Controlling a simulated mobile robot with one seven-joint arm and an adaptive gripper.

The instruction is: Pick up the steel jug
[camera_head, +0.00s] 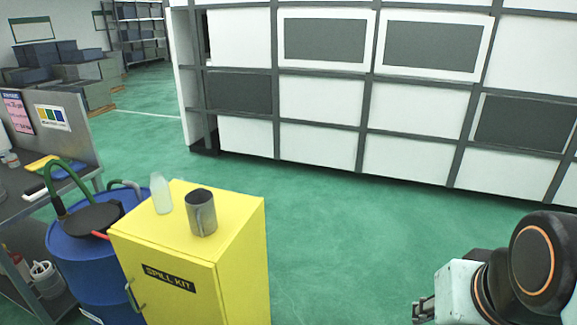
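The steel jug (202,214) is a grey metal cup with a handle on its near side. It stands upright on top of the yellow spill kit cabinet (235,222), towards the middle of the top. A pale, translucent bottle (160,193) stands on the same top, just left of the jug. My gripper (421,311) is at the lower right edge of the view, well to the right of the cabinet and far from the jug. Only part of it shows, small and dark, and its fingers cannot be made out clearly. Nothing is seen in it.
A blue drum (85,262) with a green hose stands against the cabinet's left side. A grey workbench (60,150) is at the far left. A panelled white wall (320,140) closes off the back. Green floor (340,235) between cabinet and my arm is clear.

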